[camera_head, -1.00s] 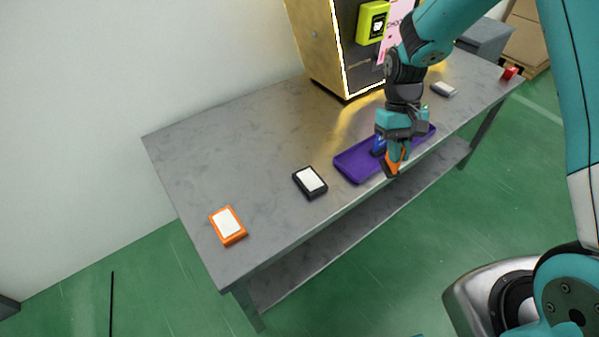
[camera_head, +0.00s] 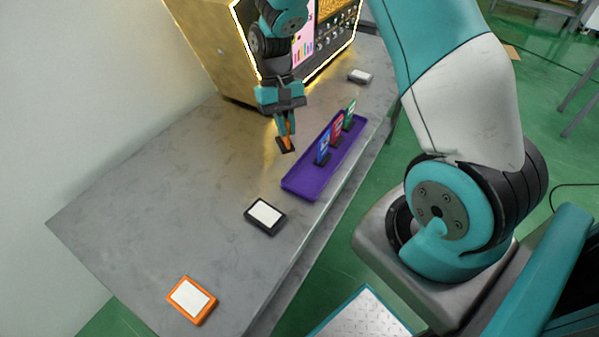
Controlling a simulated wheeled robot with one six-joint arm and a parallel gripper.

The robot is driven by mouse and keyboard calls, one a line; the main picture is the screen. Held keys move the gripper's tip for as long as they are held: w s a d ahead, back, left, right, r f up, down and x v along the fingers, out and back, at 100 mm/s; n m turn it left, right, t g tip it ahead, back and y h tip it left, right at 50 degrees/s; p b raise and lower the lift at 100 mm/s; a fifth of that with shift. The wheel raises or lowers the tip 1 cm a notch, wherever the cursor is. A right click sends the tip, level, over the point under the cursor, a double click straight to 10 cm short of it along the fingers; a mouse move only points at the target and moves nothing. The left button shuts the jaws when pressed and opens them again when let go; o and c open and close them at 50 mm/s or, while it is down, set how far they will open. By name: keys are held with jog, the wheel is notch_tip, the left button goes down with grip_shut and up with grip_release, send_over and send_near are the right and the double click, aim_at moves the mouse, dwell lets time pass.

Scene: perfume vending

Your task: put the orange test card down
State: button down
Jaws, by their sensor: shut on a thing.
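The orange test card (camera_head: 288,131) is upright in my gripper (camera_head: 285,122), with its dark base (camera_head: 285,145) at the bottom. My gripper is shut on the card and points down over the grey table, left of the far part of the purple tray (camera_head: 297,189). I cannot tell whether the base touches the table. The fingers hide part of the card. An orange-rimmed pad with a white top (camera_head: 191,299) lies at the near end of the table.
The tray holds upright blue (camera_head: 323,149), red (camera_head: 337,130) and green (camera_head: 349,114) cards. A black-rimmed pad (camera_head: 265,215) lies in front of the tray, a grey pad (camera_head: 360,76) beyond it. The gold vending machine (camera_head: 205,45) stands behind my gripper. The table's left side is clear.

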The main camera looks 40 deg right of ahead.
jog(key=s+d+r+m+t+y+p, duration=0.1)
jog(key=s+d+r+m+t+y, duration=0.2)
jog(key=r+m, duration=0.6)
jog(key=shift+m, duration=0.8)
jog(key=f+b, duration=0.1)
jog(key=f, duration=0.9)
jog(key=f+b, duration=0.1)
jog(key=f, duration=0.9)
jog(key=shift+s+d+f+b, duration=0.15)
jog(key=shift+s+f+b, duration=0.05)
jog(key=shift+f+b, duration=0.2)
jog(key=shift+f, duration=0.2)
jog(key=c, duration=1.2)
grip_release()
jog(key=shift+c, duration=0.2)
jog(key=shift+r, duration=0.15)
